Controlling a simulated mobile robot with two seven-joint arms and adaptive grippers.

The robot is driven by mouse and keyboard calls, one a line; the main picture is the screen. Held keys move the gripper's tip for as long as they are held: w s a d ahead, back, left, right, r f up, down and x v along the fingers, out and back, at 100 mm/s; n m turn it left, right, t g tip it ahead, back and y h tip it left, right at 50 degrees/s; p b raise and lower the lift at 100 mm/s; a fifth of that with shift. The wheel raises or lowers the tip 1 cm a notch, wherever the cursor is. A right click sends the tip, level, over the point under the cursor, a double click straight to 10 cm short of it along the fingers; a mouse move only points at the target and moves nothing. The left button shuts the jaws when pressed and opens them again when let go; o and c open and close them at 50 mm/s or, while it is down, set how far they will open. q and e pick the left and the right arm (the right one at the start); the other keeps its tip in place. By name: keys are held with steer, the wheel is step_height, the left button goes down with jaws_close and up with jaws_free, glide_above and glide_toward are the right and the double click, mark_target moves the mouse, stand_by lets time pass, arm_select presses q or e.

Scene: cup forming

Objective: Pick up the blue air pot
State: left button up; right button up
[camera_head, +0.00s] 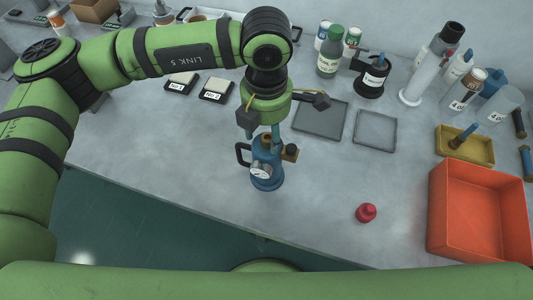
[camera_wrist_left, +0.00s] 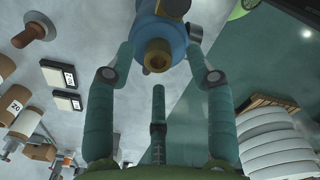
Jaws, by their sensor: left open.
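The blue air pot (camera_head: 266,175) stands upright on the grey table near its front edge, with a round gauge on its front, a dark handle on its left and a brass fitting on its right. My left gripper (camera_head: 263,135) is above it, fingers pointing down around its top. My right gripper is not in view.
A red knob-like piece (camera_head: 366,212) lies right of the pot, and an orange-red bin (camera_head: 480,212) stands at the right. Two flat grey trays (camera_head: 321,119) lie behind the pot. Bottles (camera_head: 329,63) and scales (camera_head: 216,90) stand further back. The table left of the pot is clear.

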arm_select(q)
steer(key=shift+f, duration=0.8)
jaws_close()
steer(key=shift+r, duration=0.1)
steer(key=shift+w+r, duration=0.1)
